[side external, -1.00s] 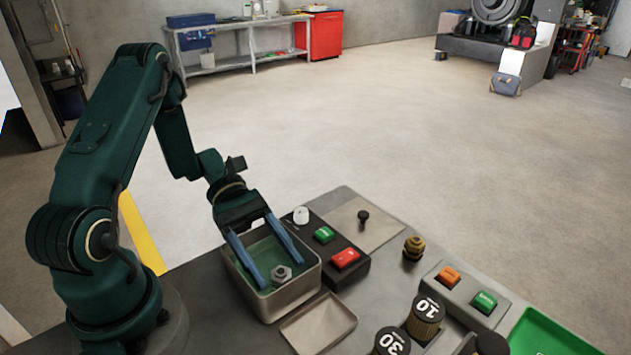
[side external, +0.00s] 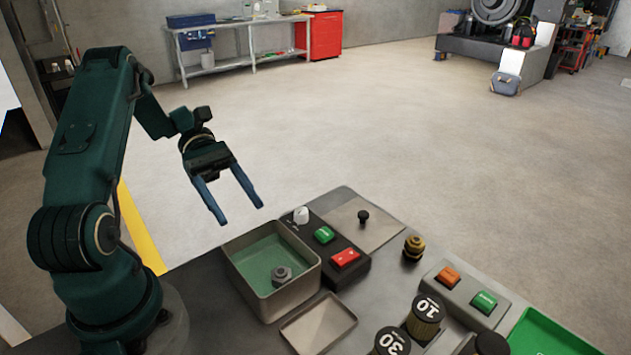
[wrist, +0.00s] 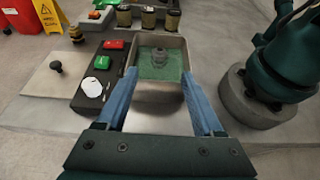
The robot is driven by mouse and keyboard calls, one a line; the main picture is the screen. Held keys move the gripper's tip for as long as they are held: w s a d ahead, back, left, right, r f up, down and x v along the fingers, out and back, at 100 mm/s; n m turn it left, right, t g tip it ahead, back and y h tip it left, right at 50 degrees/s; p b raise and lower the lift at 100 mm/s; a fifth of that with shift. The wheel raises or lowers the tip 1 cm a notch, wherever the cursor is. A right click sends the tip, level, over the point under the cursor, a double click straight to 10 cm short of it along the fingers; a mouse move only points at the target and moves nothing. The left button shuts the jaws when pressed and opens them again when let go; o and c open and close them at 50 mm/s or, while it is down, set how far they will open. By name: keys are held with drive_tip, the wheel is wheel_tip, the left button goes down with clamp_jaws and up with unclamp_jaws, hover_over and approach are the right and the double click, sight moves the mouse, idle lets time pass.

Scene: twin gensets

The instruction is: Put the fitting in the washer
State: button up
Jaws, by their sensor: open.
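The washer is an open grey metal box (side external: 292,297) with green liquid or a green floor inside. A grey hex fitting (side external: 282,276) sits inside it, towards the front. Both also show in the wrist view, the box (wrist: 160,98) ahead between the fingers and the fitting (wrist: 159,58) near its far wall. My gripper (side external: 241,214) is open and empty, raised above and behind the box, with its blue fingers well apart. A flat grey lid or tray (side external: 320,325) lies in front of the box.
A black panel with a white knob (side external: 301,215), a green button (side external: 324,234) and a red switch (side external: 345,257) adjoins the box. A brass fitting (side external: 413,247) stands further right. Black-topped cylinders (side external: 426,315), another button box (side external: 470,292) and a green tray (side external: 555,335) lie beyond.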

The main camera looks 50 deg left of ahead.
drive_tip(key=s+d+r+m+t+y, duration=0.2)
drive_tip(key=d+r+m+y, duration=0.2)
drive_tip(key=m, duration=0.5)
drive_tip(key=s+d+r+m+t+y, duration=0.3)
drive_tip(key=d+m+y, duration=0.3)
drive_tip(key=m+y, duration=0.3)
drive_tip(key=shift+d+r+t, duration=0.3)
drive_tip(key=shift+r, duration=0.15)
